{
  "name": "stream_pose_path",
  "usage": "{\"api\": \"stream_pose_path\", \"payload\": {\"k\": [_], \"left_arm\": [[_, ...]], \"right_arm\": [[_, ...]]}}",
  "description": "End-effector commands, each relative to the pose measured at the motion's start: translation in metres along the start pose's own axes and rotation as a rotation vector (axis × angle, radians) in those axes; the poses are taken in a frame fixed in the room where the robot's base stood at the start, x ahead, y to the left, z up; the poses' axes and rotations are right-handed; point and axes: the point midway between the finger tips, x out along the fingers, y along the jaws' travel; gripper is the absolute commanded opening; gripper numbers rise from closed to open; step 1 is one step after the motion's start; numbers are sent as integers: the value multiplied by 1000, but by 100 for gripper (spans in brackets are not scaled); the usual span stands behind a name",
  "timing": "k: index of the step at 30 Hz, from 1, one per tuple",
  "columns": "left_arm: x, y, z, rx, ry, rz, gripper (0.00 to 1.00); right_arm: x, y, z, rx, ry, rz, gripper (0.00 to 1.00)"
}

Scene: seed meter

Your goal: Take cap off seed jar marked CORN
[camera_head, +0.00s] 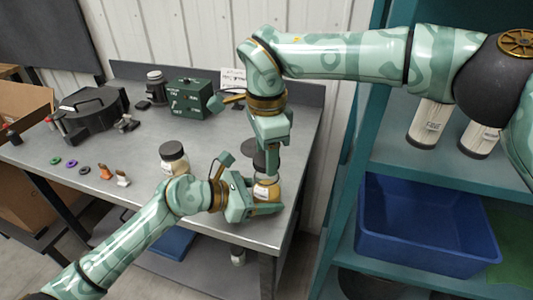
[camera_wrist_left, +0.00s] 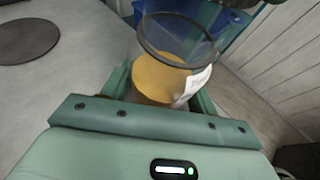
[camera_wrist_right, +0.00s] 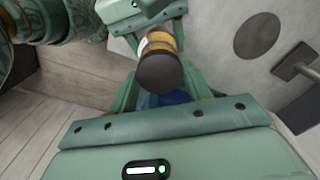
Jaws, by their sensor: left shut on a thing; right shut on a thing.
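The cap is over the jar. The left wrist view shows a dark ring at the jar's top; whether cap and jar touch, I cannot tell.
Another dark-capped jar (camera_head: 174,157) stands to the left on the grey table (camera_head: 120,140). A teal shelf with a blue bin (camera_head: 425,225) stands at right.

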Motion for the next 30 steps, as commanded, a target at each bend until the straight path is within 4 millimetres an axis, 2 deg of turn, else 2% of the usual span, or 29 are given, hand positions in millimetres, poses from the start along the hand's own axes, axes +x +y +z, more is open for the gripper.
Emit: {"api": "stream_pose_path", "payload": {"k": [7, 14, 15, 17, 26, 30], "left_arm": [[0, 0, 0, 0, 1, 1, 0], [0, 0, 0, 0, 0, 1, 0], [0, 0, 0, 0, 0, 1, 70], [0, 0, 0, 0, 0, 1, 84], [-2, 0, 0, 0, 0, 1, 84], [-20, 1, 1, 2, 1, 3, 84]], "right_arm": [[-33, 0, 0, 1, 1, -2, 21], [-36, 0, 0, 0, 0, 0, 21], [-36, 0, 0, 0, 0, 0, 21], [-36, 0, 0, 0, 0, 0, 21], [-37, 0, 0, 0, 0, -1, 21], [-44, 1, 0, 0, 1, -5, 21]]}}
